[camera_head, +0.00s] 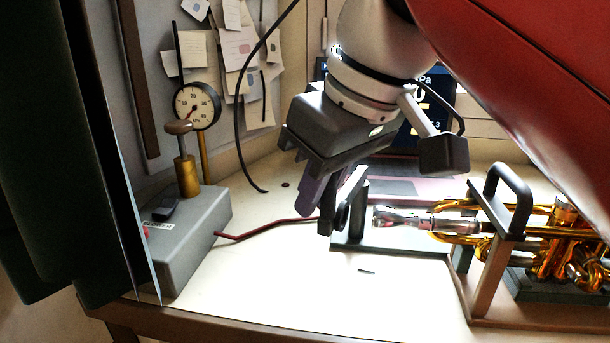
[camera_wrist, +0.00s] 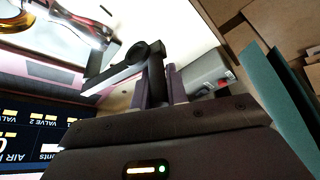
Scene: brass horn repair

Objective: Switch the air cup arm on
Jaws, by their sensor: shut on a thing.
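The air cup arm (camera_head: 357,212) is a dark bar with a round black cup, standing on a dark base at the left end of the horn's stand. In the wrist view the arm (camera_wrist: 112,76) and its cup (camera_wrist: 139,52) show just beyond my fingers. My gripper (camera_head: 328,208) comes down from above, shut on the arm, with a dark upright part of it between the purple-grey fingers (camera_wrist: 160,88). The cup is left of the horn's silver mouthpiece (camera_head: 398,218), with a gap visible between them. The exact grip contact is partly hidden by the fingers.
A brass horn (camera_head: 560,240) lies in a wooden stand with a black handle (camera_head: 510,195). A grey box (camera_head: 195,240) with a dial gauge (camera_head: 196,105) stands left, and a red hose (camera_head: 270,228) runs from it towards the arm. A screen (camera_head: 432,110) stands behind.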

